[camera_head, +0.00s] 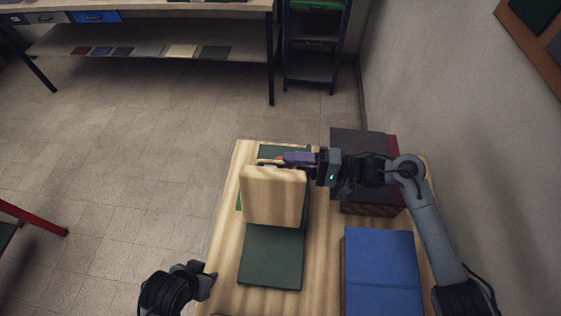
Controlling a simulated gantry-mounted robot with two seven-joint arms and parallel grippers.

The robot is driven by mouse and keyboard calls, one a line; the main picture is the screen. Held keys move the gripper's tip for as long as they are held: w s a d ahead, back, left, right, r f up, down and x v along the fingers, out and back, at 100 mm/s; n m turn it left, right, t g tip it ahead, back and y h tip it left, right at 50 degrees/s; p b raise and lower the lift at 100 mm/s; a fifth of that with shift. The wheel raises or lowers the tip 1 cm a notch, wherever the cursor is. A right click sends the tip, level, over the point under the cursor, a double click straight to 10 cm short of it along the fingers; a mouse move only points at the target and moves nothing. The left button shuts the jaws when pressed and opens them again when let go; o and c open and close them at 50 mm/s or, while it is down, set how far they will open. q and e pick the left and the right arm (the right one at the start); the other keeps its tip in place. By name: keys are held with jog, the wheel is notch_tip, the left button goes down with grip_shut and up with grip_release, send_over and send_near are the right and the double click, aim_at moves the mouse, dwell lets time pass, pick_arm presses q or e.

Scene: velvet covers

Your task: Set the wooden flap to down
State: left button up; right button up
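The wooden flap (273,197) is a pale wood panel standing raised, its broad face toward me, above a dark green cover on the table. My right gripper (290,165) reaches in from the right and sits at the flap's top edge, just behind it. A purple piece with an orange tip shows at its fingers; whether the fingers are closed or touching the flap is unclear. My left gripper (205,277) is low in the picture, off the table's left edge and away from the flap. Its finger gap is hard to make out.
The wooden table (325,250) also holds a dark box (370,205) behind my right arm and a blue book-like block (382,270) at front right. The dark green cover (272,258) lies in front of the flap. A wall stands at right; open floor lies left.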

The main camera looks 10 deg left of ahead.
aim_at(281, 162)
jog(key=shift+a, duration=1.75)
jog(key=shift+f, duration=0.1)
grip_shut()
